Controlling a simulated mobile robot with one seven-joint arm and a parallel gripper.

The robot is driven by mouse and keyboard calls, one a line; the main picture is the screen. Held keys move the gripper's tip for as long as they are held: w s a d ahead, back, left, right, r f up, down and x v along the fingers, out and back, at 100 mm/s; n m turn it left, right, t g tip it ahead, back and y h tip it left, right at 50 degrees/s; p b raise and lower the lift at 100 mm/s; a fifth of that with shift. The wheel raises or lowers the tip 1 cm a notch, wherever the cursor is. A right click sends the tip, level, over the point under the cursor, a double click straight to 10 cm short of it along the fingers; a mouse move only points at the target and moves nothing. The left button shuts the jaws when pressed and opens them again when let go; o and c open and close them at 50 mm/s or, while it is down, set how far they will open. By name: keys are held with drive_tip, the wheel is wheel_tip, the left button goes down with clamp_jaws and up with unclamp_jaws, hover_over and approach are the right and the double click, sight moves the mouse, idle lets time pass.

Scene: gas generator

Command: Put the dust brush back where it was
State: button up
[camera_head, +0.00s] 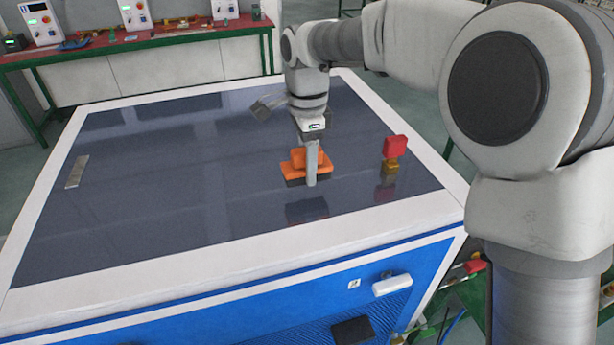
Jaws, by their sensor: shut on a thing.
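The dust brush (293,168) has an orange body and handle with a dark bristle strip below. It is over the dark glossy top (180,190) of the blue and white generator, right of the middle. My gripper (311,176) points down and is shut on the brush, with a grey finger in front of the orange part. The far finger is hidden. The bristles are close to the surface; I cannot tell whether they touch it.
A red-topped piece with a brass base (395,147) stands right of the brush. A small metal plate (76,172) lies at the left of the top. The middle left is clear. A green-framed red bench (150,43) with instruments stands behind.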

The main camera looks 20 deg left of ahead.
drive_tip(key=shift+f, duration=1.95)
drive_tip(key=o, duration=1.2)
drive_tip(key=shift+f, duration=0.1)
wheel_tip(320, 180, up, 12)
drive_tip(key=shift+w+r, duration=0.1)
